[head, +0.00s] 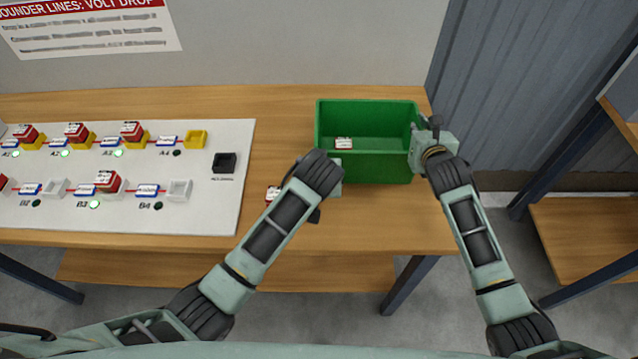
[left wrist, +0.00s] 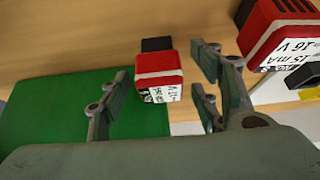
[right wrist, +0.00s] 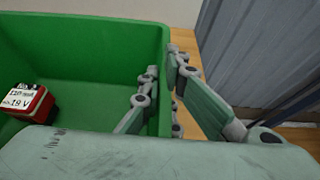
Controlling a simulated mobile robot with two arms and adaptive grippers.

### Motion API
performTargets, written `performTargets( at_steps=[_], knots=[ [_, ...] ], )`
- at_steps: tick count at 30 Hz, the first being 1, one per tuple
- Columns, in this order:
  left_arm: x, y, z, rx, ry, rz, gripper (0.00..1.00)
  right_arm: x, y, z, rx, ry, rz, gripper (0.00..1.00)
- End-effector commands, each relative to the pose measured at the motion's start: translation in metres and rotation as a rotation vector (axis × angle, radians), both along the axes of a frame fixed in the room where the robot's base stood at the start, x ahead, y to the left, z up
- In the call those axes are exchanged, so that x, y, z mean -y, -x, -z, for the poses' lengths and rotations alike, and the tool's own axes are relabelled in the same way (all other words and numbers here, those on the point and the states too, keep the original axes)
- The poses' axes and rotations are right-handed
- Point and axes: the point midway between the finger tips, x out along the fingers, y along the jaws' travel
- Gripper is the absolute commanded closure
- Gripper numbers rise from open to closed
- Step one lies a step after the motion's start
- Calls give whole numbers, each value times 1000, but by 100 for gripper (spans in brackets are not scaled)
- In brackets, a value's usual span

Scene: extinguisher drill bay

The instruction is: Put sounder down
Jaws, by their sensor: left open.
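My left gripper (head: 328,192) is over the table in front of the green bin (head: 363,168); its palm faces down and its fingers are mostly hidden in the head view. In the left wrist view its fingers (left wrist: 163,75) stand apart, with a red-and-white sounder (left wrist: 158,88) in the gap, not clamped. A second sounder (left wrist: 280,45) is at the right there, likely the one on the table (head: 273,193) in the head view. A sounder (right wrist: 28,102) lies inside the bin.
A white panel (head: 225,205) on the left holds several red sounders in yellow and white sockets, some with lit green lamps. A black socket (head: 224,163) sits at its right. A corrugated wall (head: 510,90) and shelf (head: 590,235) stand right of the table.

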Motion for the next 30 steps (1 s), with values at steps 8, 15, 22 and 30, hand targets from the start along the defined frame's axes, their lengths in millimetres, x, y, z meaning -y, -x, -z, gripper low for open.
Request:
performTargets(
  at_steps=[8, 15, 22, 30],
  knots=[
    [0, -5, 7, 1, 1, 0, 42, 0, 1, 2, -4, 8, -1, 100],
    [0, -5, 7, 1, 1, 0, 56, 0, 1, 2, -4, 8, -1, 100],
    [0, -5, 7, 1, 1, -1, 76, 0, 1, 2, -4, 8, -1, 100],
    [0, -5, 7, 2, 1, 0, 99, 0, 1, 2, -4, 8, -1, 100]
  ],
)
